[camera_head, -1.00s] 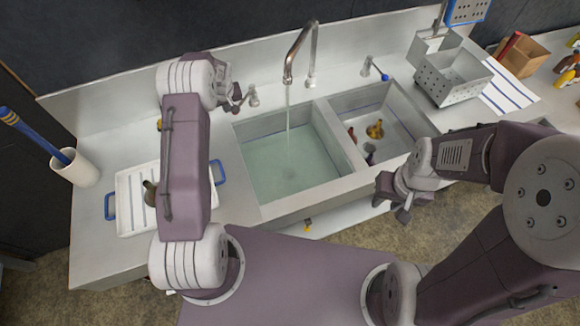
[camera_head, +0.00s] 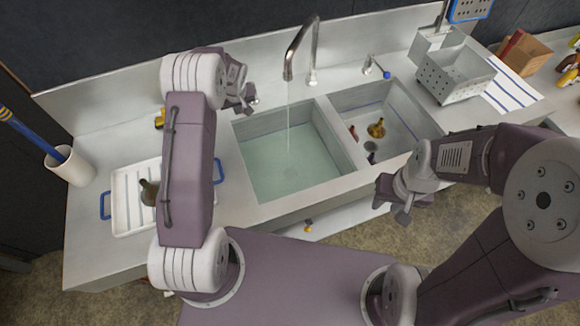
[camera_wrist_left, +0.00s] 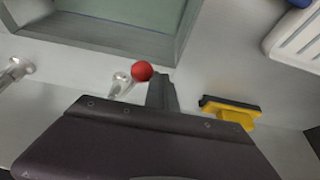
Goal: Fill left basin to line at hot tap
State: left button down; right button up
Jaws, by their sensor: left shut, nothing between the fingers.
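The left basin (camera_head: 268,199) holds clear greenish water (camera_head: 285,165). A thin stream falls into it from the tall spout (camera_head: 300,45). No fill line can be made out on its walls. The hot tap's red knob (camera_wrist_left: 142,71) shows in the left wrist view, by a metal tap stem (camera_wrist_left: 120,82). My left gripper (camera_head: 248,98) is behind the left basin at this tap. Its shut fingers (camera_wrist_left: 161,90) are right beside the red knob, with nothing between them. My right gripper (camera_head: 398,200) hangs in front of the right basin, its jaw opening unclear.
The right basin (camera_head: 400,108) holds small figures and has a blue line on its wall. A blue-tipped tap (camera_head: 376,68) stands behind it. A perforated metal box (camera_head: 455,78) is to the right. A white tray (camera_head: 128,215) and yellow-black scraper (camera_wrist_left: 230,108) lie left.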

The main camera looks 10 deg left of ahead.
pick_arm(q)
jog(key=shift+s+d, duration=0.1)
jog(key=shift+d, duration=0.35)
jog(key=shift+d+f+b, duration=0.1)
jog(key=shift+d+b, duration=0.2)
jog(key=shift+d, duration=0.1)
jog(key=shift+d+b, duration=0.4)
jog(key=shift+d, duration=0.6)
